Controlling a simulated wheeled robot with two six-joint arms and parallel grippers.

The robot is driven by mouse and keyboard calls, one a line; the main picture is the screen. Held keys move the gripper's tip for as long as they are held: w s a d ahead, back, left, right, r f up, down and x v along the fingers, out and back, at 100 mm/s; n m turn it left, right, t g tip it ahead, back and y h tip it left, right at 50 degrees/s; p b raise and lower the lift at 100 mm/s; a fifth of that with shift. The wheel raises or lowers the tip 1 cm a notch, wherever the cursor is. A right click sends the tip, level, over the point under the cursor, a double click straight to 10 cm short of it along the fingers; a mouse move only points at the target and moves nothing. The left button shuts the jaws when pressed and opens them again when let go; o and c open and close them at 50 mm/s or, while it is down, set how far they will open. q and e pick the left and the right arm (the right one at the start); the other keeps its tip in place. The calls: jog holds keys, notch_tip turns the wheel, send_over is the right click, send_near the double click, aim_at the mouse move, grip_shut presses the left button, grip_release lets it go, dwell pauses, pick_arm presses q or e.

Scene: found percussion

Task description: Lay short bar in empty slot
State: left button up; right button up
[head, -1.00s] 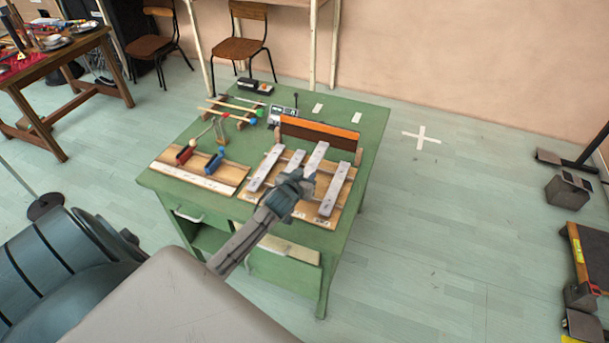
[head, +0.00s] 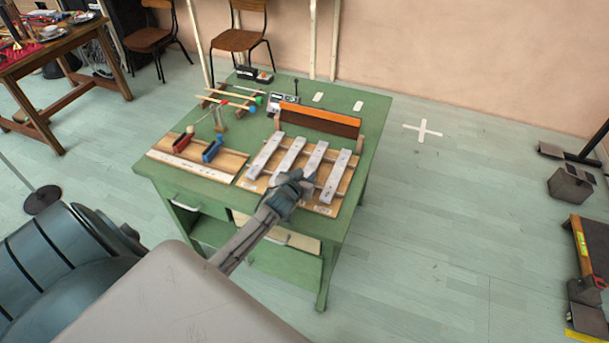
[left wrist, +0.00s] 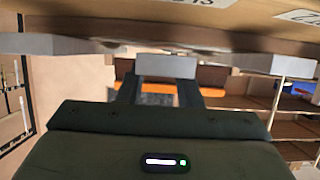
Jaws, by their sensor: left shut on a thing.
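The short bar (head: 314,157) is a pale grey metal bar, third from the left above the wooden bar frame (head: 317,209) on the green table. My left gripper (head: 304,182) is shut on its near end. In the left wrist view the bar's grey end (left wrist: 166,66) shows between my fingers. It lines up with its neighbours, but I cannot tell if it rests on the rails. Other grey bars lie on the frame: two at left (head: 264,157) (head: 289,153) and one at right (head: 340,166). My right gripper is out of view.
A long orange-and-brown board (head: 318,119) stands behind the bars. At left lies a wooden board (head: 225,163) with a red block (head: 183,142) and a blue block (head: 212,150). Mallets (head: 228,102) and a small grey device (head: 283,103) are farther back.

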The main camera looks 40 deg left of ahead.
pick_arm(q)
jog(key=shift+f, duration=0.3)
jog(key=o, duration=1.2)
